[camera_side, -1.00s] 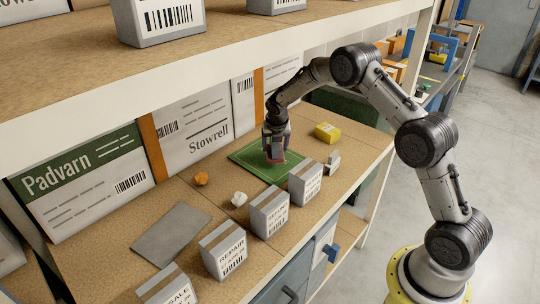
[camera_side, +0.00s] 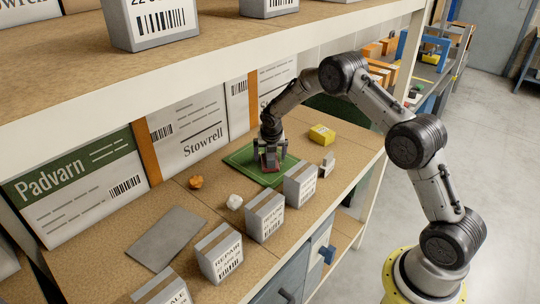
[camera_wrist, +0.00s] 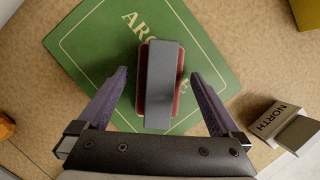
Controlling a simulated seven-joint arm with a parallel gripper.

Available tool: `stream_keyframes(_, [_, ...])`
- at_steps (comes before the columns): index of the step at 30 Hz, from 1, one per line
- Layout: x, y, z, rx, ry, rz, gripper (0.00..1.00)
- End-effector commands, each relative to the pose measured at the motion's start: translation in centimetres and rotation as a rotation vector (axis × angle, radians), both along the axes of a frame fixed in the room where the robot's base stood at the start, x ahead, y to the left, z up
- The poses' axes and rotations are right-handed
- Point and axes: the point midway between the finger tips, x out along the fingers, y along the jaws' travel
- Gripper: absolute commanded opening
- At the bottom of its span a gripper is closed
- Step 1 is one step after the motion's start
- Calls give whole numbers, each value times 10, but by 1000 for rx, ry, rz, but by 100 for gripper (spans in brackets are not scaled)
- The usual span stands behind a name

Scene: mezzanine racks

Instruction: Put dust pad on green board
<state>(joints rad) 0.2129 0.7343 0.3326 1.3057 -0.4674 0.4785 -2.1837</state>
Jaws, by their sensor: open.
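The dust pad (camera_wrist: 161,85), a red block with a grey strip over its top, lies on the green board (camera_wrist: 95,45) in the wrist view, near the board's middle and over part of its lettering. In the side view the green board (camera_side: 241,157) lies flat on the shelf, and the pad is mostly hidden by my gripper (camera_side: 268,163). In the wrist view my gripper (camera_wrist: 159,76) is open, with one finger on each side of the pad and a visible gap to each.
A grey block marked NORTH (camera_wrist: 280,125) stands right of the board. A yellow box (camera_side: 322,134) lies behind it. Labelled grey boxes (camera_side: 264,216) line the front edge. White (camera_side: 234,202) and orange (camera_side: 196,182) lumps and a grey sheet (camera_side: 168,238) lie left.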

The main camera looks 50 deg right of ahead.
Motion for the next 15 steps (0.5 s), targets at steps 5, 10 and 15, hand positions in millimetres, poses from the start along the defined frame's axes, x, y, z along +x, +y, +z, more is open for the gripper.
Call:
stream_keyframes(5, [-1,1,7,0,-2,-1,100])
stream_keyframes(10, [-6,7,26,0,-3,0,100])
stream_keyframes(15, [-10,11,40,0,-1,0,100])
